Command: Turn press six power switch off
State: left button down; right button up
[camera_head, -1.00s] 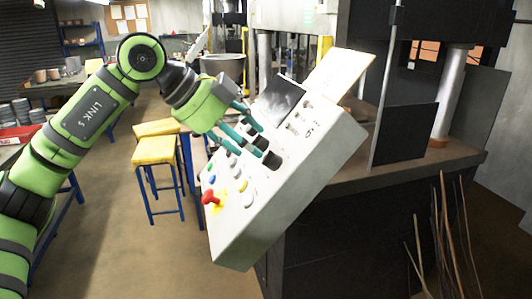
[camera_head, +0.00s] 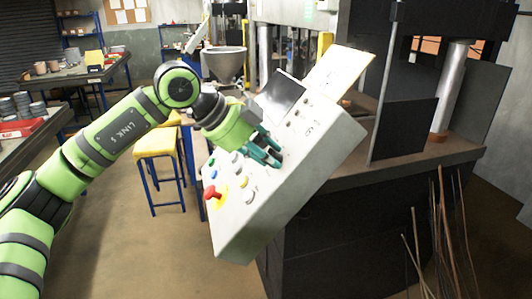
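The grey tilted control panel (camera_head: 300,165) of the press carries a mark that looks like a 6, a dark screen (camera_head: 282,97), several small knobs or lights and coloured buttons. My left gripper (camera_head: 269,156) has its teal fingers at the middle of the panel face, below the small knobs. The fingers look close to or touching the panel. They cover that part of it, so whatever switch lies under them is hidden, and their gap is not clear. My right gripper is not in view.
A red emergency knob (camera_head: 213,192) on a yellow base sticks out at the panel's lower left. A paper sheet (camera_head: 342,72) stands above the screen. The dark press body (camera_head: 330,225) is behind. Yellow stools (camera_head: 155,142) stand to the left, with open floor in front.

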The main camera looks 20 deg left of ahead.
pick_arm(q)
jog(key=shift+f+n, duration=0.1)
jog(key=shift+n, duration=0.3)
jog(key=shift+n+b, duration=0.4)
jog(key=shift+n, duration=0.3)
jog(key=c, duration=1)
grip_release()
jog(key=shift+a, duration=0.1)
jog(key=shift+c, duration=0.2)
jog(key=shift+o, duration=0.7)
jog(key=shift+w, duration=0.15)
jog(key=shift+g, duration=0.3)
jog(key=v, duration=1.2)
